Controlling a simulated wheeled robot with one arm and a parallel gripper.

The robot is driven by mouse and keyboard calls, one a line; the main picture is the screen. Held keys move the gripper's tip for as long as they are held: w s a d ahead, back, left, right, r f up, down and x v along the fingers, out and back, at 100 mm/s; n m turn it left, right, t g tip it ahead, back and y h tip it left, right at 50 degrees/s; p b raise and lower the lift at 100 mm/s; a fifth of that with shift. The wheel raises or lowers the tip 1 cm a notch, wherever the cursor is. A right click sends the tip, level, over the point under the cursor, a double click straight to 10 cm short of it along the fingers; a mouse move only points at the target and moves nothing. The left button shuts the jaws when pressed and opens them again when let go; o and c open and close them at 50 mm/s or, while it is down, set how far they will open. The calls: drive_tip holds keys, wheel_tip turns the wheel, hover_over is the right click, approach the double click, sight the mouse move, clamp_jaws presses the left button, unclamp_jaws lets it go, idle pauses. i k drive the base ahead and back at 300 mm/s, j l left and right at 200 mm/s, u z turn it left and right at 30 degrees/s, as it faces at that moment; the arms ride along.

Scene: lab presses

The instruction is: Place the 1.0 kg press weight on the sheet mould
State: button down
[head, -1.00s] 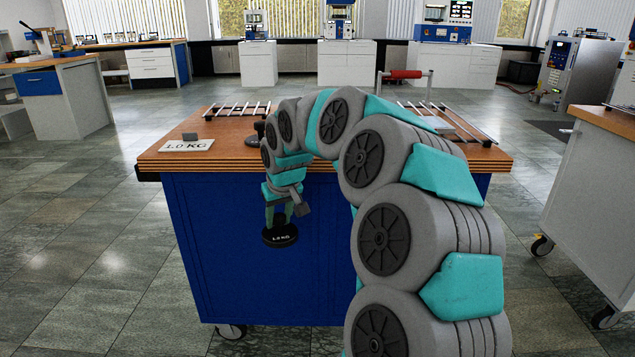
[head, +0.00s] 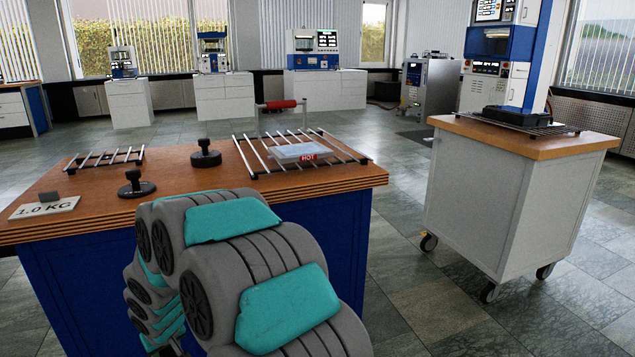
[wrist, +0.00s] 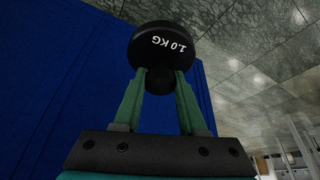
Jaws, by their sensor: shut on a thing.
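My gripper (wrist: 160,82) is shut on the knob of the black 1.0 kg press weight (wrist: 165,45), seen in the wrist view. The weight's round disc with its white "1.0 KG" lettering sticks out beyond the fingertips. Behind it are the blue side of the bench and the floor. In the head view my arm hides the gripper and weight. A flat pale grey plate, seemingly the sheet mould (head: 292,151), lies on the right wire rack on the wooden bench, with a red "HOT" tag at its front edge. The held weight is apart from it.
Two other black weights (head: 136,189) (head: 205,159) stand on the bench (head: 330,184). A "1.0 KG" sign (head: 45,208) lies at the left. An empty rack (head: 105,158) is behind. A red-handled bar (head: 278,105) rises behind the mould. A cart with a press (head: 490,215) stands right across open floor.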

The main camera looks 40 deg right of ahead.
sight(300, 149)
drive_tip(key=j+z, duration=0.1)
drive_tip(key=z, duration=0.35)
drive_tip(key=i+j+z, duration=0.1)
drive_tip(key=z, duration=0.4)
drive_tip(key=j+z, duration=0.2)
drive_tip(key=z, duration=0.25)
